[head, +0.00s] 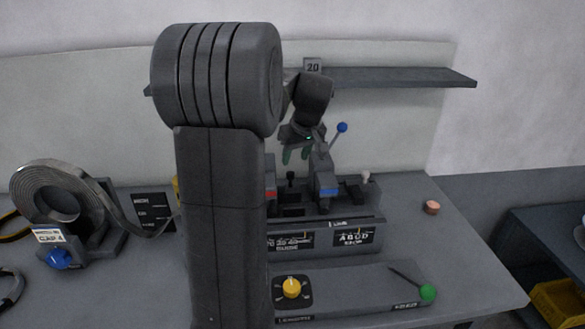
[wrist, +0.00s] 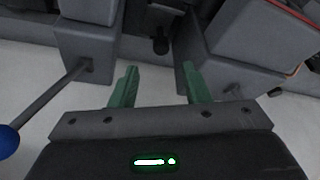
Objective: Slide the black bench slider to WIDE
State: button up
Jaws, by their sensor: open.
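A small black knob (head: 291,178) stands on the bench fixture between a red-marked block and a blue-marked block; it appears to be the black slider. In the wrist view a black knob (wrist: 160,42) shows beyond the fingertips, roughly midway between them. My gripper (head: 295,155) hangs above the fixture with its green fingers apart and nothing between them. In the wrist view my gripper (wrist: 160,78) is also open and empty, apart from the knob. No WIDE marking is readable, and my arm hides the fixture's left part.
A blue-balled lever (head: 341,128) rises right of my gripper; its ball (wrist: 8,138) is at left in the wrist view. A grey shelf (head: 400,76) is behind. A yellow dial (head: 291,287) and green-balled lever (head: 428,291) are in front. A metal coil (head: 45,200) stands left.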

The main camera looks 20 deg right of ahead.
aim_at(291, 175)
jog(key=v, duration=0.6)
jog(key=shift+r, duration=0.3)
jog(key=shift+f, duration=0.1)
jog(key=x, duration=1.3)
jog(key=shift+f+p, duration=0.3)
jog(key=shift+p, duration=0.1)
jog(key=shift+s+a+f, duration=0.1)
jog(key=shift+s+a, duration=0.05)
jog(key=shift+s, duration=0.4)
